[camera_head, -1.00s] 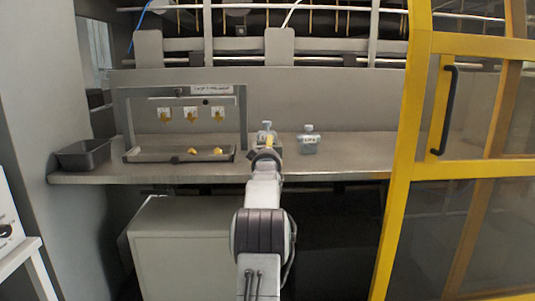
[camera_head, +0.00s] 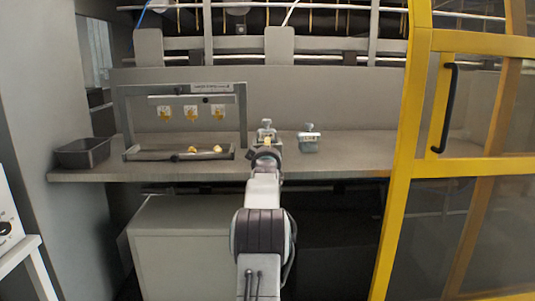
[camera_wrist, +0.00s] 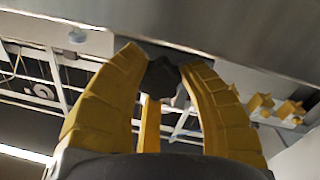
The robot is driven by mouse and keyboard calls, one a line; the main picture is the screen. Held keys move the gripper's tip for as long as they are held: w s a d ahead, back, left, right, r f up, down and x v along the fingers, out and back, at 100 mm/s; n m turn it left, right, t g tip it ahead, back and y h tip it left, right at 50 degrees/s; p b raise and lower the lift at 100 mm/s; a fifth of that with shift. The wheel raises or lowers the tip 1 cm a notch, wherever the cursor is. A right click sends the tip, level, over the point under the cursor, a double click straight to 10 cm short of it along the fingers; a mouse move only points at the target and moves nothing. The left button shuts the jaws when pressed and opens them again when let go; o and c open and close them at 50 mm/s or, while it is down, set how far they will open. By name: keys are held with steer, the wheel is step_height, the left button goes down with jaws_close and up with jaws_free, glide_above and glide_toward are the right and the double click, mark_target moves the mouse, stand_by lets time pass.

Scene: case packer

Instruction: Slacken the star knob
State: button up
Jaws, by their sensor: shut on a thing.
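In the head view my gripper (camera_head: 266,147) is over the bench, in front of a small grey block-like fixture (camera_head: 266,125). My gripper hides the knob and the lower part of that fixture there. A similar grey fixture with a pale label (camera_head: 309,138) stands to the right.
A metal frame (camera_head: 243,108) with several yellow hanging parts and a tray (camera_head: 140,155) holding yellow pieces stands left on the bench (camera_head: 355,158). A dark bin (camera_head: 82,153) is at far left. A yellow-framed door (camera_head: 415,75) stands right. The bench right of the second fixture is clear.

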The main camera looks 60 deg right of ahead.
steer(key=shift+n+b, duration=0.35)
steer(key=shift+n, duration=1.35)
steer(key=o, duration=1.2)
steer(key=shift+w, duration=0.1)
steer(key=shift+a, duration=0.15)
steer(key=v, duration=1.1)
steer(key=shift+s+a, duration=0.2)
steer(key=shift+a, duration=0.1)
steer(key=shift+f, duration=0.1)
